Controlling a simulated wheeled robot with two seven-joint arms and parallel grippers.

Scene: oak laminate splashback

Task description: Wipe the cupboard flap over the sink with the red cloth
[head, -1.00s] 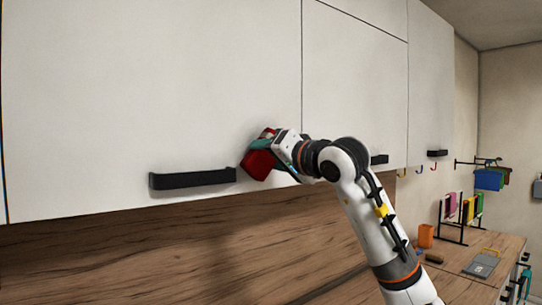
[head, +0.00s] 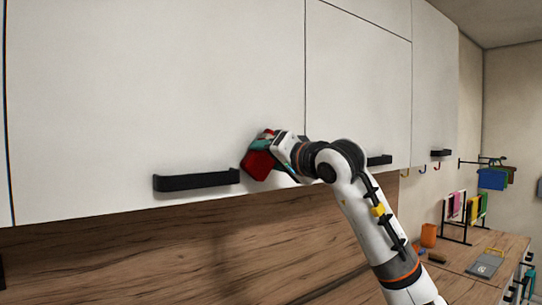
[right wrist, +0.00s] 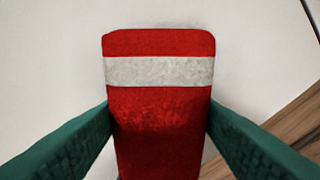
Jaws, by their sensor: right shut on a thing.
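The cupboard flap (head: 150,90) is a wide white panel with a black bar handle (head: 197,181) near its lower edge. The red cloth (head: 257,164) is at the flap's lower right, just right of the handle. In the right wrist view the cloth (right wrist: 160,120) is a red block with a pale band, set between two green fingers against the white panel. My right gripper (head: 264,147) is shut on the cloth, close to the flap; I cannot tell whether the cloth touches it. The left gripper is not in view, and the sink does not show.
A wooden splashback (head: 150,260) lies below the cupboards. More white cupboard doors (head: 355,95) with black handles continue to the right. A counter at the far right holds an orange cup (head: 428,235), a rack of coloured boards (head: 466,208) and a grey board (head: 485,264).

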